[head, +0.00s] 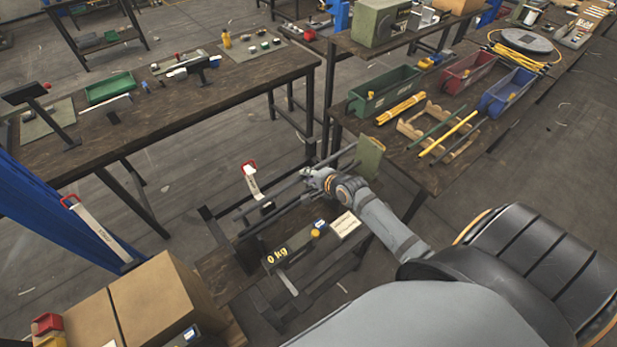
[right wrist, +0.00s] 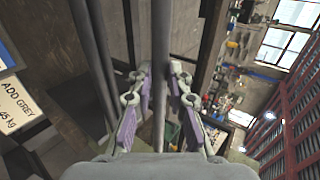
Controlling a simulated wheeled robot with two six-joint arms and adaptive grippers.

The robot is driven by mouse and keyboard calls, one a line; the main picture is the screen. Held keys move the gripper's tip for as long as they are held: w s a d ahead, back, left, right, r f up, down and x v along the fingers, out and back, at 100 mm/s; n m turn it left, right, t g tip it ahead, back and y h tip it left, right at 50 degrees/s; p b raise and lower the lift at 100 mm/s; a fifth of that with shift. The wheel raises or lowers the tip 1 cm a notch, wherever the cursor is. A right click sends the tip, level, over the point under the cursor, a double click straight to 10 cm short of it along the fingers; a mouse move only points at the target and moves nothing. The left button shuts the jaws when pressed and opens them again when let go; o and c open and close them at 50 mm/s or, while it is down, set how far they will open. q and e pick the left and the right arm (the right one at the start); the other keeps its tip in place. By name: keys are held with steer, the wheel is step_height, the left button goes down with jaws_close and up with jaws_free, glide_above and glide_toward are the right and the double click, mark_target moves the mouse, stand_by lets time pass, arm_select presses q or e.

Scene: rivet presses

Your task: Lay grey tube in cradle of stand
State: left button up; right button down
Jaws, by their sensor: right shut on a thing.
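My right gripper (head: 306,177) is shut on a grey tube (head: 270,198), which is long, thin and slightly tilted in the head view. In the right wrist view, the tube (right wrist: 161,40) runs between the purple-padded fingers (right wrist: 158,90). A second grey bar (head: 268,221) runs nearly parallel just below it in the head view. The stand (head: 246,254) is low and dark, by a "0 kg" readout (head: 277,255). Its cradle is too small and partly covered to make out, and I cannot tell whether the held tube touches it. My left gripper is not in view.
A card (head: 345,224) reading "ADD GREY" lies beside the readout. A wooden rack (head: 463,151) with coloured rods sits on the right table. Cardboard boxes (head: 160,297) stand front left.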

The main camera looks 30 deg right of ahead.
steer(key=shift+s+f+b, duration=0.2)
steer(key=shift+f+b, duration=0.9)
steer(key=shift+f, duration=0.15)
step_height(320, 180, down, 4)
steer(key=shift+r+b, duration=0.2)
steer(key=shift+b, duration=0.95)
steer(key=shift+f, duration=0.25)
steer(key=c, duration=1.2)
jaws_free()
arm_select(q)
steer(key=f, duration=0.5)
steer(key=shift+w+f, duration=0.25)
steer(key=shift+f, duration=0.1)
arm_select(e)
steer(key=shift+f, duration=0.1)
